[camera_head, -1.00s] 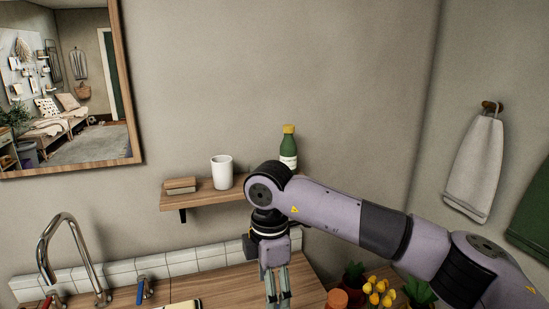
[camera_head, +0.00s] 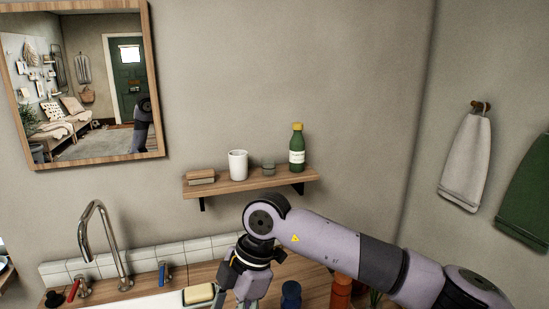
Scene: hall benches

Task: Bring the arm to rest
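My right arm comes in from the lower right of the head view, and its wrist bends down over the wooden counter. My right gripper (camera_head: 240,299) points down beside the sink, left of a dark blue object. Its fingertips are cut off by the bottom edge of the picture, so I cannot see whether it is open or shut. My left arm and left gripper are not in view.
A wooden shelf (camera_head: 252,182) holds a white cup (camera_head: 238,165), a small grey-green cup (camera_head: 268,169), a green bottle (camera_head: 297,148) and a wooden block (camera_head: 201,177). Below are a faucet (camera_head: 101,240), a yellow sponge (camera_head: 199,294), a blue object (camera_head: 290,295) and an orange bottle (camera_head: 341,291).

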